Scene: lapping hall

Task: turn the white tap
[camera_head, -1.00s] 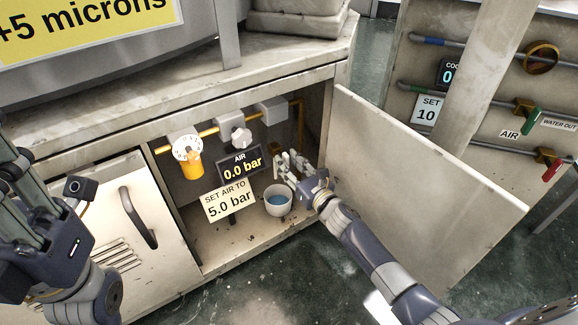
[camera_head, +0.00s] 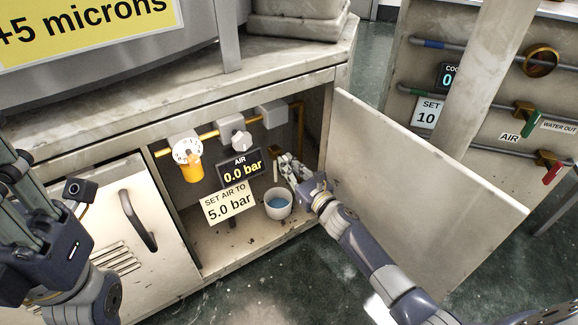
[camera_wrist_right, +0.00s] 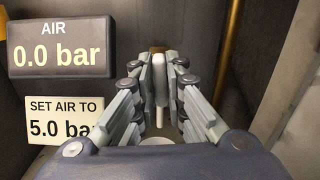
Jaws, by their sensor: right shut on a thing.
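The white tap (camera_wrist_right: 181,63) shows in the right wrist view as a pale upright piece at the fingertips, with a brown-gold part behind it. My right gripper (camera_head: 287,166) reaches into the open cabinet, and its fingers are closed together on the tap. In the right wrist view the gripper (camera_wrist_right: 161,76) hides part of the tap.
An air display (camera_head: 241,167) reads 0.0 bar; a sign (camera_head: 228,204) says set air to 5.0 bar. A cup (camera_head: 278,204) with blue liquid stands below my right gripper. The open door (camera_head: 410,190) flanks my right arm.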

